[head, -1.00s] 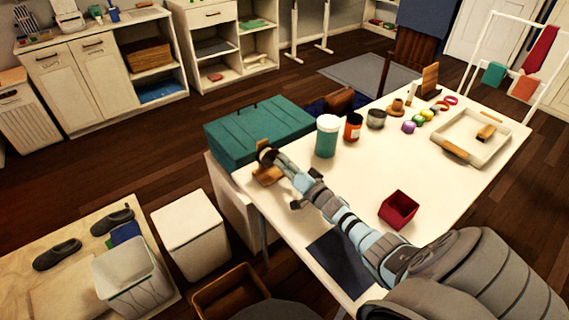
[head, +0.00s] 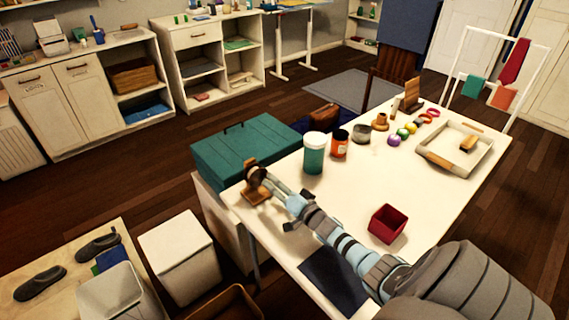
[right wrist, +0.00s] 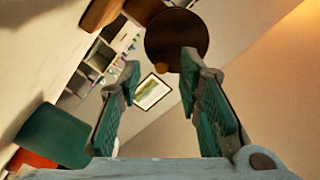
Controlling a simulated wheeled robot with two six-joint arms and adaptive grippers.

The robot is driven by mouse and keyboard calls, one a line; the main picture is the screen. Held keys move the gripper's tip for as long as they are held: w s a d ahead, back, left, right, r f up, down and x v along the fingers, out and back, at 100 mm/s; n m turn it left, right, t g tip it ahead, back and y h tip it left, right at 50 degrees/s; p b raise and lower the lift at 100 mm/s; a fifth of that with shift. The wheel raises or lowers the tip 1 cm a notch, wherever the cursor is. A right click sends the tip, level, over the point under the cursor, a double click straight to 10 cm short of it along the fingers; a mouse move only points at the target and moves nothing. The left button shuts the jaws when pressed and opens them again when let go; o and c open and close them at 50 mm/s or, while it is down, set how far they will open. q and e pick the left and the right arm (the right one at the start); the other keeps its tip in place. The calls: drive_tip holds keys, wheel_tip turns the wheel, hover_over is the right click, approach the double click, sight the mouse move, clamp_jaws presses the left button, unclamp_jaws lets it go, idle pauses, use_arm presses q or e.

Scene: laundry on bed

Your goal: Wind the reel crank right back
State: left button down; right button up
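The reel, with a dark round disc (head: 256,174) on a wooden base (head: 255,197), stands at the near left corner of the white table. My right gripper (head: 272,190) reaches the reel from the right; its fingertips are small and partly merge with the reel in the head view. In the right wrist view the dark brown disc (right wrist: 172,38) lies ahead, with a small orange-brown knob (right wrist: 187,76) by the right fingertip. My right gripper's fingers (right wrist: 161,65) are apart with nothing clearly between them. Contact with the knob cannot be told. My left gripper is out of view.
A teal box (head: 245,148) sits behind the reel. A teal jar (head: 314,155), an orange jar (head: 339,146) and a red open box (head: 387,224) stand on the table (head: 350,190). A tray (head: 485,160) lies at the far right. The middle of the table is mostly clear.

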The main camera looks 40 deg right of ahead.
drive_tip(key=s, duration=1)
drive_tip(key=shift+s+a, duration=0.2)
drive_tip(key=shift+s, duration=0.1)
